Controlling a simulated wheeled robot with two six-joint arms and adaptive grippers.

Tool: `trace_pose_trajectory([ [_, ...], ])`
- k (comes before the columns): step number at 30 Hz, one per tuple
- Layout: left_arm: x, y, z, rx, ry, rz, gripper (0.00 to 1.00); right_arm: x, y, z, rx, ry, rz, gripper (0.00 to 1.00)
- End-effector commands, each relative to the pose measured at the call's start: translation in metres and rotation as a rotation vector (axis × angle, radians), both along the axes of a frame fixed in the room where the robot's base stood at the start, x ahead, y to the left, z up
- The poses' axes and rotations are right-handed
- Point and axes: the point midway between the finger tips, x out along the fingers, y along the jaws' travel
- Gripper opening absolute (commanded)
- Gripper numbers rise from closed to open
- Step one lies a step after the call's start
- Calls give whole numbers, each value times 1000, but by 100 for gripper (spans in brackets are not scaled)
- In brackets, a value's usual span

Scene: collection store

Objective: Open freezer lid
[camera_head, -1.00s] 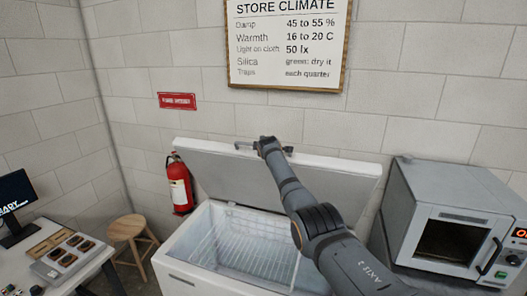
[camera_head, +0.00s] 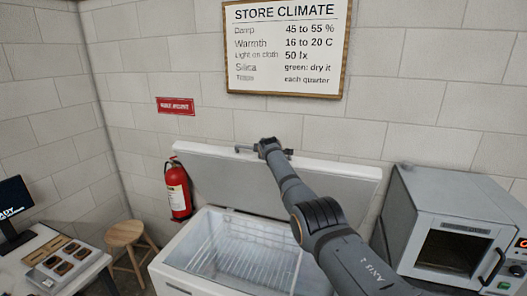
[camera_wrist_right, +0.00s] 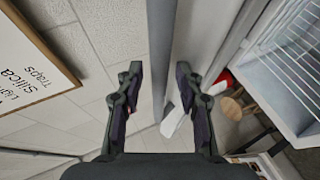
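The white chest freezer (camera_head: 172,275) stands in the middle of the head view. Its lid (camera_head: 215,172) is raised to a steep angle near the back wall, and the wire-lined inside shows. My right gripper (camera_head: 268,147) is at the handle bar (camera_head: 243,149) along the lid's upper edge. In the right wrist view, the handle (camera_wrist_right: 162,45) runs between the two spread fingers of that gripper (camera_wrist_right: 159,75). Narrow gaps seem to show beside the bar, so the fingers do not look clamped on it. My left gripper is not in view.
A red fire extinguisher (camera_head: 179,190) hangs left of the freezer. A wooden stool (camera_head: 125,233) and a desk (camera_head: 90,268) stand further left. A grey oven (camera_head: 450,200) stands close on the right. A framed sign (camera_head: 285,50) hangs above the lid.

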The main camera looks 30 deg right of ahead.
Motion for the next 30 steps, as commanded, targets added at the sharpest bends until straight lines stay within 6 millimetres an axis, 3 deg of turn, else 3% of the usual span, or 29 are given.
trace_pose_trajectory([
  [14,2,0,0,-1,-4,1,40,-12,4,6,-2,-3,-5,37],
  [30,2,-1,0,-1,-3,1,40,-83,38,39,-1,-1,1,37],
])
